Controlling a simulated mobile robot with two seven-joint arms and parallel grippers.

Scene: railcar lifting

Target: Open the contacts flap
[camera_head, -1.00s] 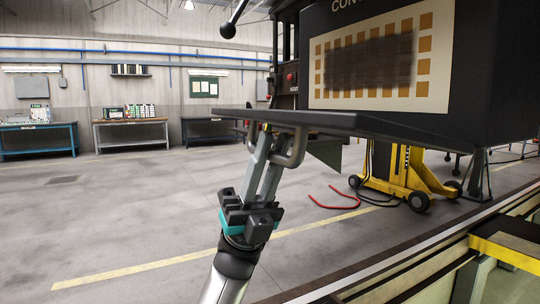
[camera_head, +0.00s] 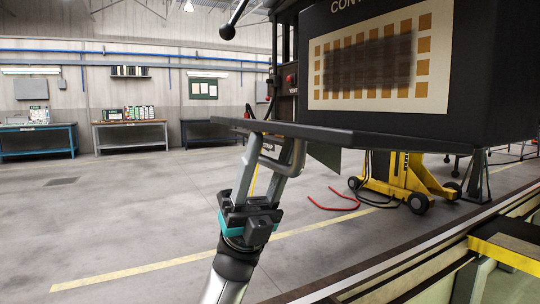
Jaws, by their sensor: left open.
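The contacts flap (camera_head: 340,134) is a dark flat panel that sticks out to the left from the black contacts box (camera_head: 478,85). It lies nearly level, just below the box's exposed panel of orange contacts (camera_head: 432,50). A grey handle (camera_head: 268,163) hangs under the flap's outer part. My left gripper (camera_head: 272,150) is below the flap with its fingers spread on both sides of the handle. Whether a finger touches the handle or the flap is hard to tell. My right gripper is not in view.
A yellow wheeled jack (camera_head: 405,180) and a red hooked bar (camera_head: 335,203) are on the floor behind the flap. A rail edge with a yellow block (camera_head: 508,247) runs along the lower right. Workbenches (camera_head: 130,133) line the far wall. The floor at left is clear.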

